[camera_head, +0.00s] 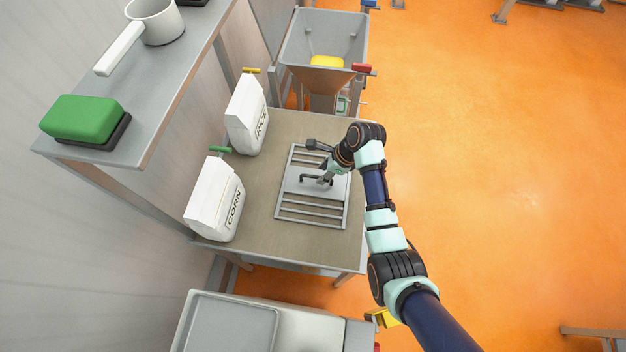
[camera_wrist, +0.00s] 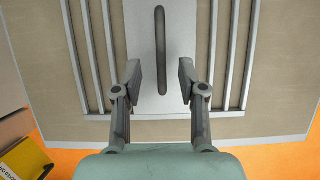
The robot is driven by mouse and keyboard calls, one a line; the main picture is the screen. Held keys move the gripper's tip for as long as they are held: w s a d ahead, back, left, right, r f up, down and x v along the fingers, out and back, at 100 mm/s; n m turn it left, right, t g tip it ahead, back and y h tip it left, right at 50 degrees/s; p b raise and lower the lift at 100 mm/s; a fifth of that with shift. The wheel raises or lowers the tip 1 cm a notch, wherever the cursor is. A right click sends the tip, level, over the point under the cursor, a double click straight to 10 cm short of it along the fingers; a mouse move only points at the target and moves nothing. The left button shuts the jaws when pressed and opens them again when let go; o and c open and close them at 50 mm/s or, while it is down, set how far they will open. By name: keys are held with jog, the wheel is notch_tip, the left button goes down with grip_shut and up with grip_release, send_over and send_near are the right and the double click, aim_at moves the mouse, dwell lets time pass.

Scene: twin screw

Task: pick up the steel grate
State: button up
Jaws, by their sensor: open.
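The steel grate (camera_head: 312,211) lies flat on the table, with bars at both ends and a solid plate in the middle. A dark handle stands up from the plate. In the wrist view the grate (camera_wrist: 230,60) fills most of the picture, and its handle (camera_wrist: 161,50) runs lengthwise between my fingers' lines. My gripper (camera_head: 322,182) is over the grate's middle, close to the handle. In the wrist view my gripper (camera_wrist: 160,82) is open, one finger on each side of the handle, with a gap on both sides. Whether the fingers are level with the handle is hard to tell.
A CORN bag (camera_head: 213,200) and a RICE bag (camera_head: 246,115) stand on the table (camera_head: 262,240) left of the grate. A hopper (camera_head: 322,50) with a yellow thing inside is beyond the table. A shelf (camera_head: 165,85) overhangs at left. Orange floor is free at right.

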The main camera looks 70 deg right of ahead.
aim_at(316, 177)
jog(key=b+x, duration=0.1)
jog(key=x, duration=0.4)
jog(key=shift+w+r+b, duration=0.1)
jog(key=shift+b, duration=0.25)
grip_shut()
jog(key=shift+r, duration=0.1)
